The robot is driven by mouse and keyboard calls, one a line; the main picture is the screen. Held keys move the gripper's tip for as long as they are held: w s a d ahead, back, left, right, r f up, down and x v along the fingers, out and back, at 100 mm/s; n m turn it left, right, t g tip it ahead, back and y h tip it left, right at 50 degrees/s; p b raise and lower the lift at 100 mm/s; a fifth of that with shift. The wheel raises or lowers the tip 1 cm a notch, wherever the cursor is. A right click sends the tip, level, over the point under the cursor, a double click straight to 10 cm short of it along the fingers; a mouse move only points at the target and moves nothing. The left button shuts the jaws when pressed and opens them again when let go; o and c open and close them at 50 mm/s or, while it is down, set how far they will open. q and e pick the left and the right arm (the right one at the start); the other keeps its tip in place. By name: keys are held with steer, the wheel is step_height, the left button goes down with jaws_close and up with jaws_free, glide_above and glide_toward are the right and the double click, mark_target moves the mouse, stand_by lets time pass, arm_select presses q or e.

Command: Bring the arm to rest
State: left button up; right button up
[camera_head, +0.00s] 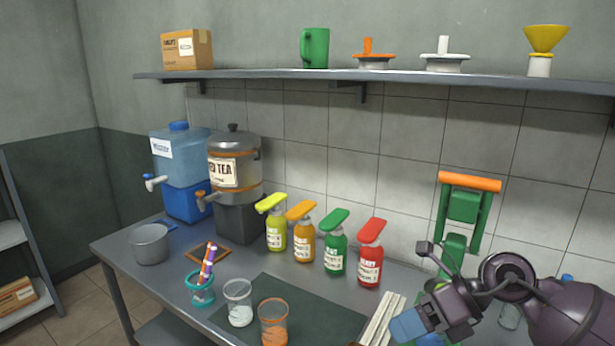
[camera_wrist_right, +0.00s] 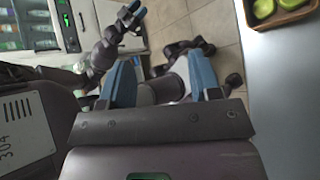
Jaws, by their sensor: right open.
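My right arm comes in from the lower right in the head view. Its gripper (camera_head: 408,325) is over the right part of the counter, beside the pale sticks. In the right wrist view, the two blue fingers of this gripper (camera_wrist_right: 160,78) stand apart with nothing held between them. Behind them are the floor and dark arm links of mine. The green press (camera_head: 463,208) with an orange handle stands behind my right arm, which hides its lower part.
Pale sticks (camera_head: 382,320) lie close to my right gripper. Two cups (camera_head: 238,305) stand on the dark mat (camera_head: 330,318). Several pump bottles (camera_head: 335,252) line the back. A teal holder (camera_head: 201,293) and a pot (camera_head: 150,247) are at left. A shelf (camera_head: 400,77) runs above.

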step_height(320, 180, up, 6)
steer(key=a+m+t+y, duration=0.3)
steer(key=m+t+y, duration=0.5)
steer(key=m+t, duration=0.35)
steer(key=d+f+m+t+h, duration=0.35)
steer(key=d+m+h, duration=0.25)
steer(key=m+h, duration=0.4)
steer(key=d+f+m+t+h, duration=0.35)
steer(key=d+m+h, duration=0.35)
steer(key=m, duration=0.5)
steer(key=s+d+f+m+g+h, duration=0.45)
steer(key=s+f+m+g, duration=0.25)
steer(key=s+f, duration=0.3)
steer(key=s+a+f+m+g+y, duration=0.25)
steer(key=s+f+g, duration=0.55)
steer(key=s, duration=0.5)
arm_select(q)
steer(key=shift+s+a+f, duration=0.1)
steer(key=shift+s+f, duration=0.2)
steer(key=shift+s, duration=0.05)
arm_select(e)
steer(key=w+f+t, duration=0.7)
steer(key=f+t, duration=0.1)
steer(key=f, duration=0.2)
steer(key=shift+w+a+f+n, duration=0.15)
steer(key=shift+w+f+n, duration=0.1)
steer(key=shift+f+n, duration=0.05)
